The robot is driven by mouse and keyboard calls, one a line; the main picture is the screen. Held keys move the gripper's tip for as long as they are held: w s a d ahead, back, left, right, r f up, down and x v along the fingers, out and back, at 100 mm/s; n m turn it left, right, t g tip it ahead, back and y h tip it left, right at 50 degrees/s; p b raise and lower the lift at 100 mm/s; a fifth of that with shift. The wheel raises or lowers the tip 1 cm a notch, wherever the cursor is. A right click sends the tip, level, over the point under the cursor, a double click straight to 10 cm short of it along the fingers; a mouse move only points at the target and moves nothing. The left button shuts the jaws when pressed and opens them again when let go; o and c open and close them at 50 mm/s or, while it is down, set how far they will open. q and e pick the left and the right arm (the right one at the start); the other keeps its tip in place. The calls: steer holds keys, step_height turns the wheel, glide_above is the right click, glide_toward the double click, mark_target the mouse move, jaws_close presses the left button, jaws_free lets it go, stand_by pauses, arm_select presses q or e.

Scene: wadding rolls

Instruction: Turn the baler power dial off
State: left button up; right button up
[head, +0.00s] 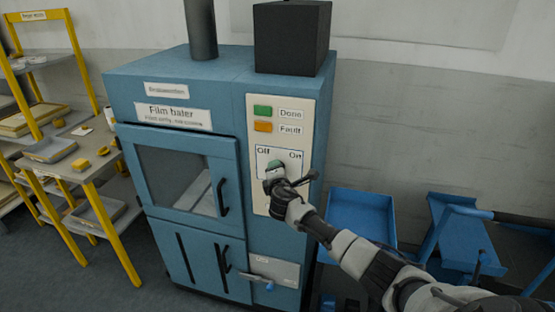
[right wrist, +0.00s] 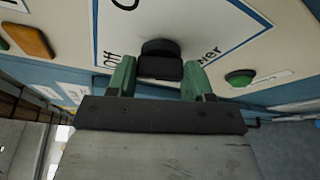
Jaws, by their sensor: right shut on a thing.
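The film baler (head: 180,120) is a blue cabinet with a cream control panel (head: 290,190) on its front right. The power dial is a black knob (right wrist: 160,46) on a blue-outlined white plate marked "Off" and "On". My right gripper (head: 274,165) is at this plate and hides the dial in the head view. In the right wrist view its green fingers (right wrist: 160,76) stand on either side of the knob, shut on it. "Off" reads just left of the knob there. I cannot tell which mark the dial points to. My left gripper is not in view.
A green "Done" light (head: 262,112) and an orange "Fault" light (head: 263,127) sit above the dial. The baler's windowed door (head: 225,150) is left of the panel. A shelf rack (head: 75,165) stands left; blue trays (head: 360,205) stand right.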

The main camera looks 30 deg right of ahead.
steer(key=shift+a+r+n+g+p, duration=0.15)
steer(key=shift+n+g+p, duration=0.95)
steer(key=shift+n+p, duration=1.45)
steer(key=shift+m+p, duration=0.55)
steer(key=o, duration=0.9)
steer(key=shift+o, duration=0.2)
steer(key=v, duration=1)
steer(key=shift+s+a, duration=0.25)
steer(key=shift+a, duration=0.05)
